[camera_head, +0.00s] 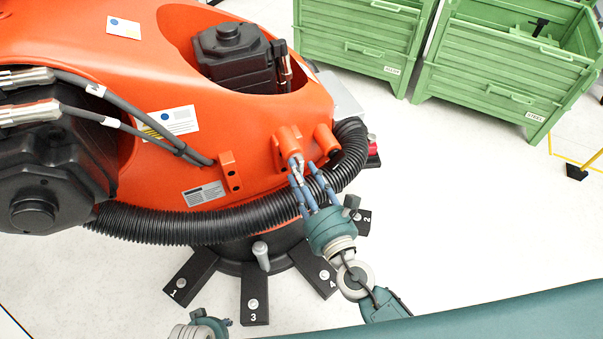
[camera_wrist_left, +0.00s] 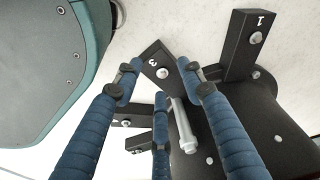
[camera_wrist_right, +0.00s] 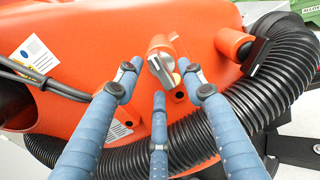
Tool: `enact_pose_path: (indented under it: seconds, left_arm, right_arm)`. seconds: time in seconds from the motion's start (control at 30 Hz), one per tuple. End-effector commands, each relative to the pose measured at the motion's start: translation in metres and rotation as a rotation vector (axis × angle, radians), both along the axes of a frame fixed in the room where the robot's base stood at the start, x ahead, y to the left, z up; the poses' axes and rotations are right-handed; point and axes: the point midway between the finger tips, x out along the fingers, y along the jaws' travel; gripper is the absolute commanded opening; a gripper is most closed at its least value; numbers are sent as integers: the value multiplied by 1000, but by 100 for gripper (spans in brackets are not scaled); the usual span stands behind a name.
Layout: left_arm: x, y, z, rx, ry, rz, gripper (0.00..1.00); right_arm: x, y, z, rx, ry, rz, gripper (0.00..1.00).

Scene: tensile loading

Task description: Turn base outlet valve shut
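The valve (camera_head: 288,140) is a short orange stub with a silver handle on the robot's orange base housing. In the right wrist view the valve (camera_wrist_right: 160,44) and its silver handle (camera_wrist_right: 161,70) lie straight ahead, between and beyond the fingertips. My right gripper (camera_head: 309,174) has its blue fingers spread and pointing at the valve; it also shows in the right wrist view (camera_wrist_right: 160,82). I cannot tell whether a finger touches the handle. My left gripper (camera_wrist_left: 158,78) is open and empty above the numbered feet; only its wrist shows at the bottom of the head view.
A second orange stub (camera_head: 326,139) sits right of the valve. A black corrugated hose (camera_head: 200,228) curves below and around both. Black numbered feet (camera_head: 254,300) and a grey upright pin (camera_head: 261,256) stand below. Green crates (camera_head: 505,70) stand at the back right; the floor between is clear.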

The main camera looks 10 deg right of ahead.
Motion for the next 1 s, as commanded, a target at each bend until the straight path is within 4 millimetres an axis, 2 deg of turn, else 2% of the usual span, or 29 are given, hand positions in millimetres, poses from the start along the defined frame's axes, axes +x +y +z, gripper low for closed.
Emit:
enact_pose_path:
  seconds: [0.13, 0.3, 0.33, 0.77, 1.0]
  left_arm:
    - [0, 0, 0, 0, 0, 0, 40]
    - [0, 0, 0, 0, 0, 0, 40]
    - [0, 0, 0, 0, 0, 0, 40]
    - [2, 0, 1, 0, 1, 1, 40]
    - [12, -2, 22, -3, -15, 3, 40]
  right_arm:
    - [0, 0, 0, 0, 0, 0, 38]
    - [0, 0, 0, 1, 0, 0, 4]
    - [-1, 0, 0, 1, 1, 0, 0]
    - [-1, 0, -1, 66, 20, 0, 0]
    - [-1, 1, 0, 227, 65, 0, 0]
